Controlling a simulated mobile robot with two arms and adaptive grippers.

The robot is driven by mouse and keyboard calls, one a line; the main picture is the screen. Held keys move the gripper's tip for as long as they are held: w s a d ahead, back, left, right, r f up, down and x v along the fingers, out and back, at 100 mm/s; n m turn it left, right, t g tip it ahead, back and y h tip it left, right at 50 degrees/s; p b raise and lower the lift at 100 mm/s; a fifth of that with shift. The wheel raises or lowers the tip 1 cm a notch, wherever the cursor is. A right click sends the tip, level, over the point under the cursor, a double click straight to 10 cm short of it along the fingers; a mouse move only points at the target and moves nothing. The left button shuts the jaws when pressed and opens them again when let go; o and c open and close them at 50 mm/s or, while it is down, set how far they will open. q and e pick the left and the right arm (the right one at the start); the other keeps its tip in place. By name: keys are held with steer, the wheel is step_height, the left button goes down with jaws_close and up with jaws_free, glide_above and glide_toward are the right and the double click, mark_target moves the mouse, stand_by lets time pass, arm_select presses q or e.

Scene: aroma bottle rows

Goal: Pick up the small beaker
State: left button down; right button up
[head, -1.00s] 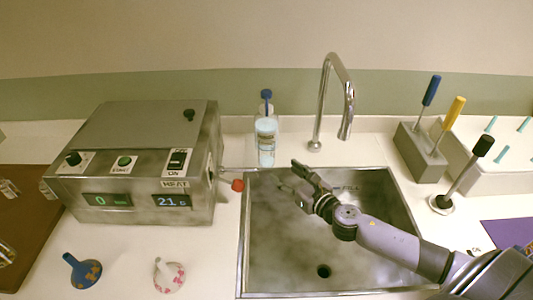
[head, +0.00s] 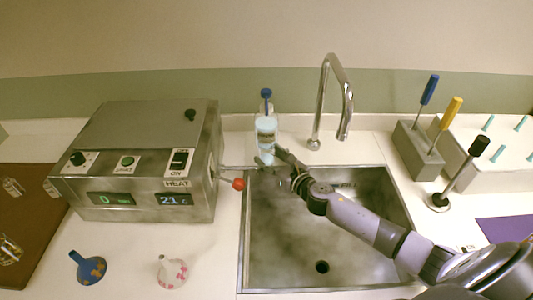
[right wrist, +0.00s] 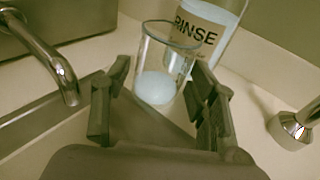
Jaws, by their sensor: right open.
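The small beaker (right wrist: 160,70) is clear glass with pale bluish-white contents low inside. In the right wrist view it stands upright on the counter, just in front of the bottle labelled RINSE (right wrist: 208,30). In the head view the beaker is hard to tell from the bottle (head: 266,127) behind it. My right gripper (head: 270,158) is open over the back edge of the sink. In the right wrist view its two fingers (right wrist: 160,85) point at the beaker, one to each side, with nothing held. My left gripper is not in view.
A metal heater box (head: 140,165) stands left, its red-knobbed lever (head: 238,184) close to my right gripper. The sink (head: 325,250) lies below my arm, with a tall faucet (head: 322,95) behind. Two funnels (head: 88,268) stand front left. A tool block (head: 418,150) stands right.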

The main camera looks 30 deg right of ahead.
steer(key=shift+c, duration=0.3)
steer(key=c, duration=0.9)
